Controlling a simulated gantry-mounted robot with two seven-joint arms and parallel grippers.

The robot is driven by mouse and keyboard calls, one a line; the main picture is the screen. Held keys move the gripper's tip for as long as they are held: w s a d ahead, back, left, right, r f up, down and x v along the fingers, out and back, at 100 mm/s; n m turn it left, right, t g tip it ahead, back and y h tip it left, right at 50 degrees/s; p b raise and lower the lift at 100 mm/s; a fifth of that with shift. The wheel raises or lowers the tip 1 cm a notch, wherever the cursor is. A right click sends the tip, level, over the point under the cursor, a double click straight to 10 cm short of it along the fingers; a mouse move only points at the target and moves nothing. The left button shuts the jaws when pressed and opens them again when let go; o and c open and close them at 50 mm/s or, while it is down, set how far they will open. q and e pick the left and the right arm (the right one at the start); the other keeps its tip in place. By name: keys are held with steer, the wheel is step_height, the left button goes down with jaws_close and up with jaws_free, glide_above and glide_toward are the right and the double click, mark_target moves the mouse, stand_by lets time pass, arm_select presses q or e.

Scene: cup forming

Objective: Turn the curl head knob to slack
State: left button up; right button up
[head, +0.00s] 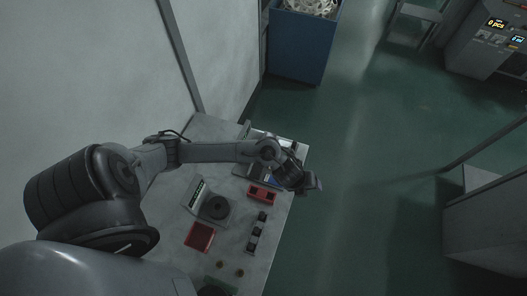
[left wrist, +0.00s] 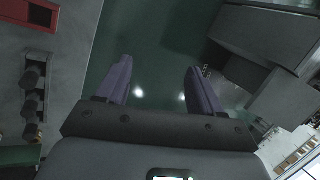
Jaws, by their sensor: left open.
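I cannot make out the curl head knob in either view. My left gripper (head: 314,185) is past the right edge of the grey worktable (head: 178,232), over the green floor. In the left wrist view its two purple fingers (left wrist: 160,88) stand wide apart with nothing between them, only floor behind. My right gripper is not in view. A grey machine (head: 478,50) with lit displays, one reading "0 pcs", stands at the far top right, well away from my left gripper.
The table holds a scale with a dark round pan (head: 217,207), a red tray (head: 199,237), a red holder (head: 262,192) and a row of dark pieces (head: 257,232). A blue bin (head: 299,47) holds white items. A grey cabinet (head: 488,225) stands right. The floor between is clear.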

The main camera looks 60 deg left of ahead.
arm_select(q)
steer(key=w+a+f+m+g+y+b, duration=0.1)
steer(key=a+f+m, duration=0.1)
steer(key=a, duration=0.4)
steer(key=w+a+f+m+g+b, duration=0.1)
steer(key=a+f+m+b, duration=0.1)
steer(key=a, duration=0.5)
steer(key=s+a+r+m+g+b, duration=0.1)
steer(key=s+a+g, duration=0.1)
steer(key=a, duration=0.5)
steer(key=s+a+r+m+g+b, duration=0.1)
steer(key=s+a+m+b, duration=0.1)
steer(key=a, duration=0.6)
steer(key=shift+y, duration=0.4)
step_height(320, 180, down, 9)
steer(key=shift+d+r+b, duration=0.15)
steer(key=shift+r+b, duration=0.05)
steer(key=shift+b, duration=0.35)
steer(key=shift+f, duration=0.8)
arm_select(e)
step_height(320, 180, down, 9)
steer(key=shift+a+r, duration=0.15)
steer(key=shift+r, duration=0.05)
arm_select(q)
steer(key=shift+n, duration=0.3)
steer(key=c, duration=1.1)
